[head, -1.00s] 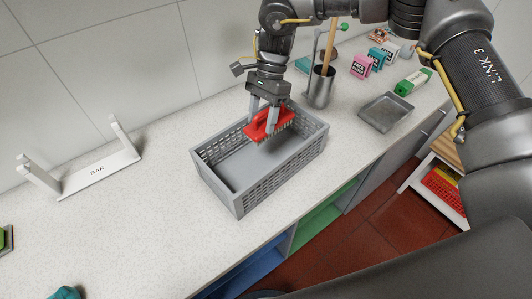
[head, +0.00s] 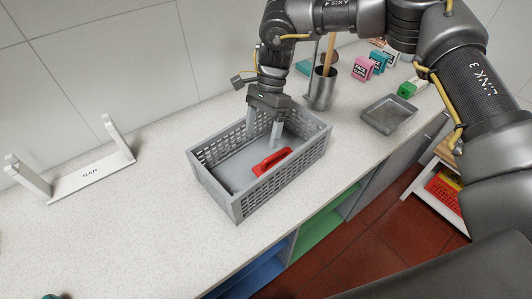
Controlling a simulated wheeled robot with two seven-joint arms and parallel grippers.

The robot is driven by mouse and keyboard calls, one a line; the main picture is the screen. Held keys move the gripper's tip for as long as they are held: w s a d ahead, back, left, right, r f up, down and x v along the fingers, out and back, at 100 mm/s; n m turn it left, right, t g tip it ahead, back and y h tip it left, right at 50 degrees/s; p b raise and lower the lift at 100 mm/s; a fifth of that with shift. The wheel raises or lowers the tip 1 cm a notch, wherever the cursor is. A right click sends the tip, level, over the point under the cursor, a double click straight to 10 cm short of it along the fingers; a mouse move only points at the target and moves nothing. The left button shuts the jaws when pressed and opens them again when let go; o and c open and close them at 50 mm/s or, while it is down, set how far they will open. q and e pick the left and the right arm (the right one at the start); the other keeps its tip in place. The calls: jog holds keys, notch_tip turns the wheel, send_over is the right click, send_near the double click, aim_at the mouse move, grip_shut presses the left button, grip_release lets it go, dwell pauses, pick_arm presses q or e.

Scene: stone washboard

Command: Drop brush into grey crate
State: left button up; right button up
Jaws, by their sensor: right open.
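The red brush (head: 271,162) lies inside the grey crate (head: 239,206), on its floor near the front wall, handle up. Its bristles are hidden from this angle. The crate stands on the speckled counter. My right gripper (head: 264,143) is open and empty, with its fingers pointing down into the crate above and behind the brush, apart from it. My left gripper is not in view.
A white rack marked BAR (head: 92,180) stands on the counter to the left. A metal cup (head: 321,90) with a wooden handle, a grey tray (head: 388,114) and small boxes (head: 362,67) are at the right.

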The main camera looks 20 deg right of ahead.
jog(key=b+v, duration=0.1)
jog(key=v, duration=1)
jog(key=shift+f, duration=0.1)
dwell(0.4)
